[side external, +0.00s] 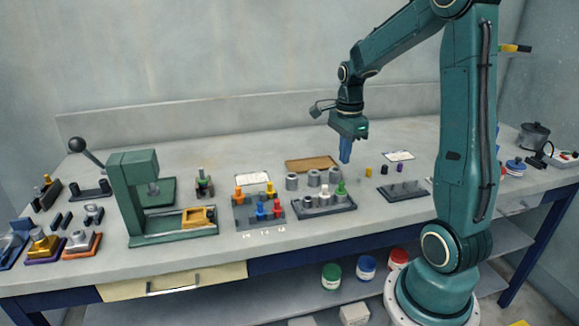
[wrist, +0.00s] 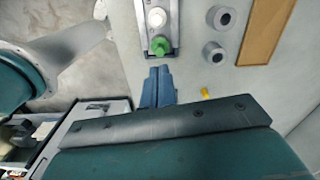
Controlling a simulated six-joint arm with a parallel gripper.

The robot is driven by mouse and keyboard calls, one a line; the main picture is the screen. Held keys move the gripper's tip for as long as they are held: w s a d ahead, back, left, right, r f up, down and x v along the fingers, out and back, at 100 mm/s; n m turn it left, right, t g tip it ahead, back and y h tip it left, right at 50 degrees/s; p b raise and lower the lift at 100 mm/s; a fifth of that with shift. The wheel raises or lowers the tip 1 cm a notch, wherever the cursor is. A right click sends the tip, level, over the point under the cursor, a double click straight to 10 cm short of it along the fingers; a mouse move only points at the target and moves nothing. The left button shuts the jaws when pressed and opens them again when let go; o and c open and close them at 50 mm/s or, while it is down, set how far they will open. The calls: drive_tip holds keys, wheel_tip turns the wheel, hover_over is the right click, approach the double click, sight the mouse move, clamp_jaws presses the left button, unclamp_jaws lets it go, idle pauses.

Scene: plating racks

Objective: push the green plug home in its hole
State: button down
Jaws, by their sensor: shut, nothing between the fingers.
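The green plug (side external: 341,187) stands at the right end of a dark rack (side external: 345,208) in the side external view. It also shows in the wrist view (wrist: 161,48), just ahead of my fingertips. I cannot tell how deep it sits in its hole. A white plug (wrist: 156,17) is beside it in the same rack. My gripper (side external: 345,161) points down above the green plug, clear of it. Its blue fingers (wrist: 159,69) are shut together with nothing between them.
Grey cylinders (side external: 292,181) stand behind the rack, near a brown board (side external: 311,164). A second rack (side external: 243,216) with coloured plugs is to the left, beside a green press (side external: 137,190). A low dark block (side external: 404,190) lies to the right.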

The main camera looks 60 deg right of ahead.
sight(342, 182)
drive_tip(key=shift+f, duration=2.95)
drive_tip(key=shift+f, duration=0.35)
drive_tip(key=shift+r, duration=0.15)
drive_tip(key=shift+r, duration=1.4)
wheel_tip(342, 182, up, 14)
drive_tip(key=shift+a, duration=0.1)
drive_tip(key=s+a+n+t, duration=0.2)
drive_tip(key=s+a+n, duration=0.3)
drive_tip(key=a+n, duration=0.6)
drive_tip(key=s+a+n+t, duration=0.3)
drive_tip(key=s+a+n, duration=0.1)
drive_tip(key=a+n, duration=0.8)
drive_tip(key=shift+s+f+n+t, duration=0.3)
drive_tip(key=shift+s+n, duration=0.1)
drive_tip(key=shift+n, duration=0.8)
